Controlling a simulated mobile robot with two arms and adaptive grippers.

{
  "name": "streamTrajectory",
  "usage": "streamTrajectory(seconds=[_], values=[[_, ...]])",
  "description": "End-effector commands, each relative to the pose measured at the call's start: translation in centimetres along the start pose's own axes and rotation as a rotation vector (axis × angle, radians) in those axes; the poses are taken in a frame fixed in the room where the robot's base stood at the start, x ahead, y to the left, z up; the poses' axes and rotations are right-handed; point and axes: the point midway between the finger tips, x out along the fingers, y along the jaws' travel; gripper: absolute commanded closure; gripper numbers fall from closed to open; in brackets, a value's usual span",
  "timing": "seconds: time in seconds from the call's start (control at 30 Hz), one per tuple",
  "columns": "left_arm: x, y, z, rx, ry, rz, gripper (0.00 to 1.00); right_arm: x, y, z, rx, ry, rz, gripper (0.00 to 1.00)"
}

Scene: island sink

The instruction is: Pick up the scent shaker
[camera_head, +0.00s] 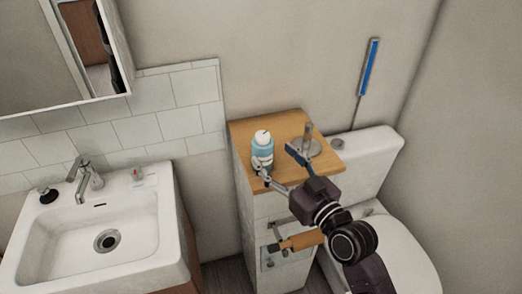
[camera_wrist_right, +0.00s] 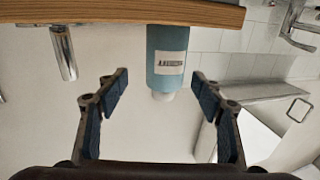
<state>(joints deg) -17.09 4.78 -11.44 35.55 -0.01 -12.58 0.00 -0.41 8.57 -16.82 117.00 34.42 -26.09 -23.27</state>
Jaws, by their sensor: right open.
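The scent shaker appears to be the light blue bottle (camera_head: 262,149) with a white cap and a pale label. It stands upright at the left part of the wooden cabinet top (camera_head: 243,130). My right gripper (camera_head: 275,159) is open over the cabinet's front edge, with one finger overlapping the bottle's lower part in the head view. In the right wrist view, which is upside down, the bottle (camera_wrist_right: 167,40) shows between the open fingers (camera_wrist_right: 160,82) and beyond them, with gaps on both sides. I see no grip on it. My left gripper is out of view.
A round metal stand with an upright post (camera_head: 306,146) is on the cabinet top, close to my right finger. A white sink (camera_head: 60,230) with a faucet (camera_head: 86,175) is at left. The toilet (camera_head: 400,240) is at right.

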Motion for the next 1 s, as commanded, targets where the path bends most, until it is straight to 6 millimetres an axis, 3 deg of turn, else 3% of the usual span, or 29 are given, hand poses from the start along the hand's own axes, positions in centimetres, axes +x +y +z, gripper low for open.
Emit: streamTrajectory(seconds=[0.33,0.67,1.0], values=[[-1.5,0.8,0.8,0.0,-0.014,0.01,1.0,4.4,-0.7,-0.3,0.002,0.001,0.0,0.39],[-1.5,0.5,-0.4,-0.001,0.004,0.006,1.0,5.1,-0.7,-0.1,0.0,-0.001,0.0,0.39],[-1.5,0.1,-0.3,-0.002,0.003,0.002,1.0,5.1,-0.7,-0.1,0.0,-0.001,0.0,0.74]])
